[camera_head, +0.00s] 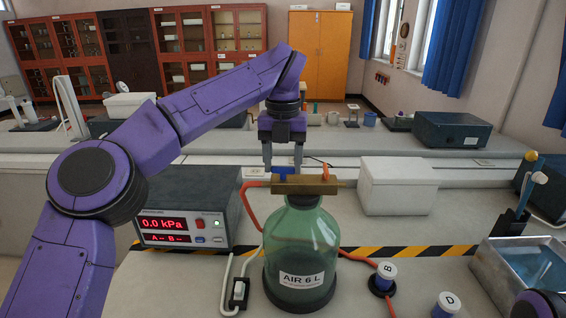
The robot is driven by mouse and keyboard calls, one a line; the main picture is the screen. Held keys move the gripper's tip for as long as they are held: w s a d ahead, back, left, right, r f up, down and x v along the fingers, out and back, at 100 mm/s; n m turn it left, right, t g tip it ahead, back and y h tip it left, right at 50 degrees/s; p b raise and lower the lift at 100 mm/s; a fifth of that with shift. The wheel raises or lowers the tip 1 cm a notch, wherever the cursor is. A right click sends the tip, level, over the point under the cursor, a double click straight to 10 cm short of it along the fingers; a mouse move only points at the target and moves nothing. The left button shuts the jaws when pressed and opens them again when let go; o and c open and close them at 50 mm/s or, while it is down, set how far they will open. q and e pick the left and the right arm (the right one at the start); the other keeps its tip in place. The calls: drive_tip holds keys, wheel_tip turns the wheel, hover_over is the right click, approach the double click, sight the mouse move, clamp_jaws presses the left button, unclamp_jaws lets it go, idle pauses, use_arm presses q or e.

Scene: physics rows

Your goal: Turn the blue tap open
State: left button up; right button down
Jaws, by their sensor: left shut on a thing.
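The blue tap (287,176) sits on the left part of a brass block (310,187) on top of a green glass bottle (302,238) labelled "AIR 6 L". My left gripper (283,165) points down from above, with its fingers closed around the blue tap. The fingers hide part of the tap, so its exact angle is hard to tell. A small orange tap (326,173) stands to the right on the same block. My right gripper is not in view; only a piece of my purple arm shows at the bottom right corner.
A pressure box (184,208) reading 0.0 kPa stands left of the bottle. Red hoses run from the brass block and bottle. A white box (398,186) is behind right. Plugs marked B (385,277) and D (446,304) and a metal tray (482,260) lie right.

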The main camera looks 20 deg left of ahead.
use_arm(q)
drive_tip(key=shift+f+n, duration=0.1)
drive_tip(key=shift+n, duration=0.5)
drive_tip(key=o, duration=1.1)
drive_tip(key=shift+c, duration=0.2)
wheel_tip(320, 180, up, 11)
drive_tip(key=p, duration=0.5)
drive_tip(key=shift+f, duration=0.2)
drive_tip(key=shift+w, duration=0.1)
